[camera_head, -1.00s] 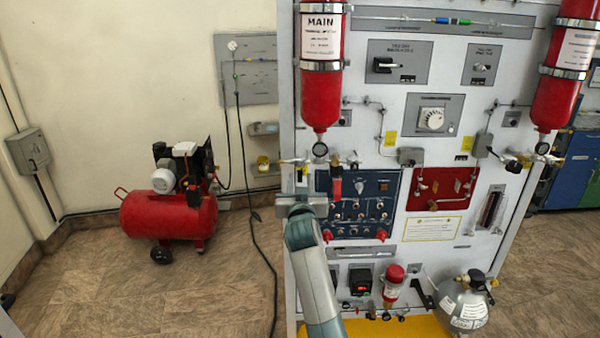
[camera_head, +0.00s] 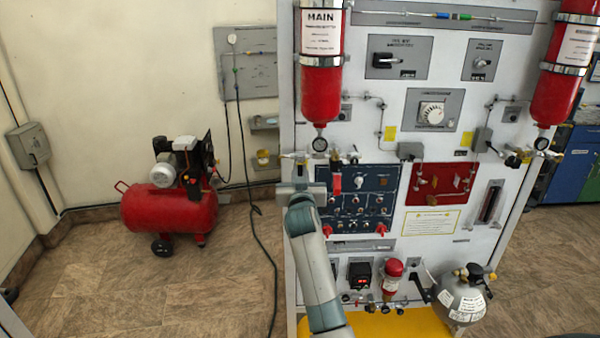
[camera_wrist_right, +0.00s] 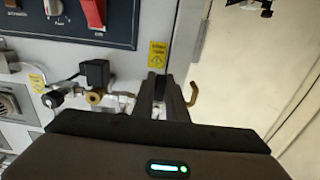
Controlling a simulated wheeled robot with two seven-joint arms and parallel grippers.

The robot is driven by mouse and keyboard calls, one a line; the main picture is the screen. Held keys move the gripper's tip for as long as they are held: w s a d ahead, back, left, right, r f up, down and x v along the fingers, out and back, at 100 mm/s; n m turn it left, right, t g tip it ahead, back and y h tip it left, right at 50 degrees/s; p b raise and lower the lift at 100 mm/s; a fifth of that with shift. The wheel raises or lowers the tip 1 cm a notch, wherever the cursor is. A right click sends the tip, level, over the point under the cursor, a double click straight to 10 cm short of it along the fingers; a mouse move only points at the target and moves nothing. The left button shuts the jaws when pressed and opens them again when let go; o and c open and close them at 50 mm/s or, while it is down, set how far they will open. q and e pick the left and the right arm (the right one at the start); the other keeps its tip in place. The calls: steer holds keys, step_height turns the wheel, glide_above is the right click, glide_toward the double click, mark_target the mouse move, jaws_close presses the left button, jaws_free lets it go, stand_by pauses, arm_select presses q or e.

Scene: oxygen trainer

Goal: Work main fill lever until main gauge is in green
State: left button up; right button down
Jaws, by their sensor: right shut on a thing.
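The main gauge (camera_head: 320,144) is a small round dial under the red MAIN cylinder (camera_head: 322,95); its needle is too small to read. My right gripper (camera_head: 301,180) is at the left edge of the panel, below and left of the gauge. In the wrist view its dark fingers (camera_wrist_right: 166,92) are closed together on something mostly hidden between them, apparently the main fill lever. A brass hook (camera_wrist_right: 193,94) shows just right of the fingers. My left gripper is not in view.
A blue control panel (camera_head: 375,183) with a red lever (camera_head: 335,184) is right of my gripper. Brass valve fittings (camera_wrist_right: 95,97) sit close left of the fingers in the wrist view. A red compressor (camera_head: 170,207) stands on the floor at left, with open floor between.

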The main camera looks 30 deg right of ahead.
steer(key=shift+d+n, duration=0.1)
steer(key=shift+n, duration=0.2)
steer(key=shift+s+d+r+n+p, duration=0.1)
steer(key=shift+s+d+n+p, duration=0.2)
steer(key=shift+n, duration=0.75)
steer(key=shift+s+d+r+n+p, duration=0.15)
steer(key=shift+d+n+p, duration=0.2)
steer(key=shift+n, duration=0.75)
steer(key=shift+s+d+r+n+p, duration=0.15)
steer(key=shift+n+p, duration=0.25)
steer(key=shift+n, duration=0.65)
steer(key=c, duration=1.8)
jaws_free()
steer(key=shift+o, duration=0.2)
steer(key=shift+f, duration=0.1)
